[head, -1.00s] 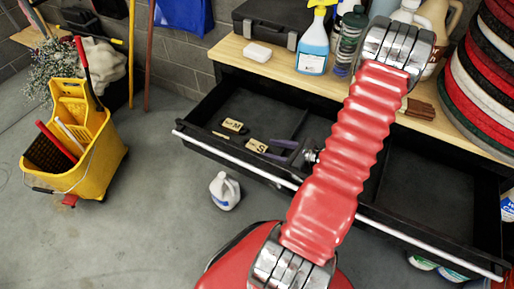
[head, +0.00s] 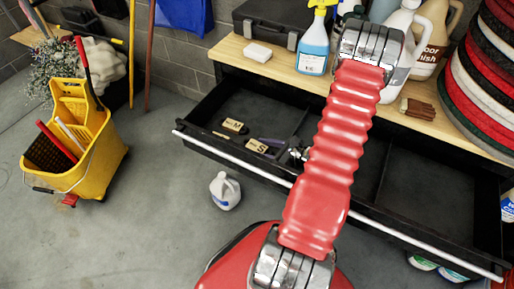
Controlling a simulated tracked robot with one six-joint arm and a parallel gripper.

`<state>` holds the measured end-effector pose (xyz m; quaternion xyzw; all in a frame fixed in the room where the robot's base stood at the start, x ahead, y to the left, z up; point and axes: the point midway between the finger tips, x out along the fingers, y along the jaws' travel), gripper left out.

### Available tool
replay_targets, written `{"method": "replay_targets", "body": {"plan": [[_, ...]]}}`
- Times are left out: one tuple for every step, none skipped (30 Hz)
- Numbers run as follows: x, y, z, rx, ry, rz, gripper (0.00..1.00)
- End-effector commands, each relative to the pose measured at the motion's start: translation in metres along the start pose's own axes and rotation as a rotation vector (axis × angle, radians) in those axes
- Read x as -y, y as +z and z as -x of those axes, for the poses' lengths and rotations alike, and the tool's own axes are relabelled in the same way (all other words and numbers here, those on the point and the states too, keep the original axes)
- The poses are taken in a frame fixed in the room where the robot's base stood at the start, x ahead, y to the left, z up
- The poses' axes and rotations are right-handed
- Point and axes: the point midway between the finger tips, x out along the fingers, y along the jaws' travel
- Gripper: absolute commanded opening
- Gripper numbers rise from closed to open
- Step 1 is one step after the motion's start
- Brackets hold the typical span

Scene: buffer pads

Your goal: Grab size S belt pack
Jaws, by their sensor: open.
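The size S belt pack (head: 255,145), a small tan block with a black S, lies in the left part of the open black drawer (head: 205,112). A similar pack marked M (head: 234,125) lies behind it to the left. My gripper (head: 268,148) reaches into the drawer from the right, low down. Its dark purplish fingers are open and at the right end of the S pack. Whether they touch it or reach along its sides is too small to tell. My red arm hides part of the drawer's middle.
A small tan piece (head: 221,135) lies left of the S pack. The drawer has dividers and a pale front rail (head: 240,160). Bottles, a black case (head: 270,22) and a white block (head: 257,51) stand on the bench above. A white jug (head: 225,191) stands on the floor.

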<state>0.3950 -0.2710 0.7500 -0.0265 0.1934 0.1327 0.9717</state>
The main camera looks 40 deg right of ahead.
Motion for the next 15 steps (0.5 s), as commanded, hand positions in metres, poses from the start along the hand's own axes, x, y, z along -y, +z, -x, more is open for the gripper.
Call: {"method": "replay_targets", "body": {"plan": [[0.0001, 0.0000, 0.0001, 0.000, 0.000, 0.000, 0.45], [0.0001, 0.0000, 0.0001, 0.000, 0.000, 0.000, 0.45], [0.0001, 0.0000, 0.0002, 0.000, 0.000, 0.000, 0.45], [0.0001, 0.0000, 0.0002, 0.000, 0.000, 0.000, 0.45], [0.0001, 0.0000, 0.0002, 0.000, 0.000, 0.000, 0.45], [0.0001, 0.0000, 0.0002, 0.000, 0.000, 0.000, 0.45], [0.0001, 0.0000, 0.0002, 0.000, 0.000, 0.000, 0.45], [0.0001, 0.0000, 0.0002, 0.000, 0.000, 0.000, 0.42], [0.0001, 0.0000, 0.0002, 0.000, 0.000, 0.000, 0.40], [0.0001, 0.0000, 0.0002, 0.000, 0.000, 0.000, 0.38], [0.0001, 0.0000, 0.0002, 0.000, 0.000, 0.000, 0.35], [0.0001, 0.0000, 0.0002, 0.000, 0.000, 0.000, 0.33], [0.0001, 0.0000, 0.0002, 0.000, 0.000, 0.000, 0.31], [0.0001, 0.0000, 0.0002, 0.000, 0.000, 0.000, 0.28], [0.0001, 0.0000, 0.0002, 0.000, 0.000, 0.000, 0.26]]}}
